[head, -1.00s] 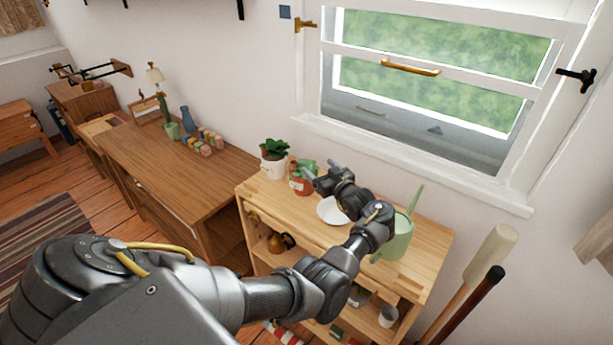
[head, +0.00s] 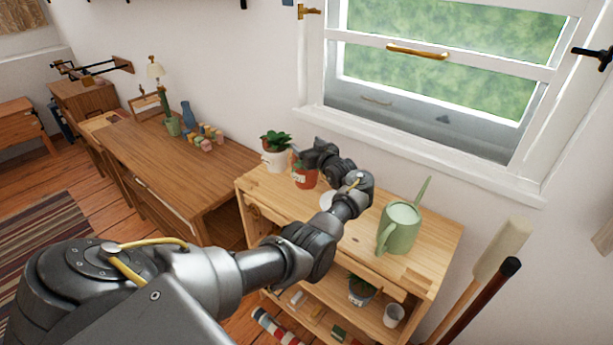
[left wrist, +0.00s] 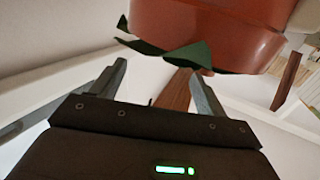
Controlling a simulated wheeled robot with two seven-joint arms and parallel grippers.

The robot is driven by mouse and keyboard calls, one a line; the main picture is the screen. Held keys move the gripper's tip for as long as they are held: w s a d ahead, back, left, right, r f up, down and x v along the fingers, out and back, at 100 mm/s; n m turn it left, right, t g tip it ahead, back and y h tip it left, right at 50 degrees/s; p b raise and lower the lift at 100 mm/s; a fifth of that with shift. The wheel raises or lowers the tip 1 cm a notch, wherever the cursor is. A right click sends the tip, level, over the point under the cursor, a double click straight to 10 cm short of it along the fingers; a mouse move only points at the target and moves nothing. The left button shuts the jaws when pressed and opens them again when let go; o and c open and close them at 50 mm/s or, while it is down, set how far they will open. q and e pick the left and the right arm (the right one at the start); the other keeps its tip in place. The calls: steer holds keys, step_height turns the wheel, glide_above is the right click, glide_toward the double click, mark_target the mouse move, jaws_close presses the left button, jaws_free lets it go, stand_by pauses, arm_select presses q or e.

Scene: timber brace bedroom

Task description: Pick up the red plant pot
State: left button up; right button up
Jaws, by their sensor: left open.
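The red plant pot (head: 306,177) stands on the light wooden bench, with a pale label on its front. In the head view my left gripper (head: 304,158) is at the pot's upper right and hides most of its plant. In the left wrist view the red pot (left wrist: 215,28) fills the top, with dark green leaves (left wrist: 188,56) at its edge. The open fingers of my left gripper (left wrist: 160,82) are apart with nothing held between them. The leaves show just beyond the fingertips; I cannot tell whether they touch. My right gripper is not in view.
A white pot with a plant (head: 275,158) stands close left of the red pot. A white dish (head: 327,200) lies partly under my arm. A green watering can (head: 399,228) stands at the right of the bench (head: 345,255). The window sill (head: 400,150) is behind.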

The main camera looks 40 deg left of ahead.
arm_select(q)
steer(key=shift+w+a+f, duration=0.1)
steer(key=shift+a+f, duration=0.05)
steer(key=shift+a, duration=0.1)
steer(key=shift+r, duration=0.2)
jaws_close()
stand_by(0.3)
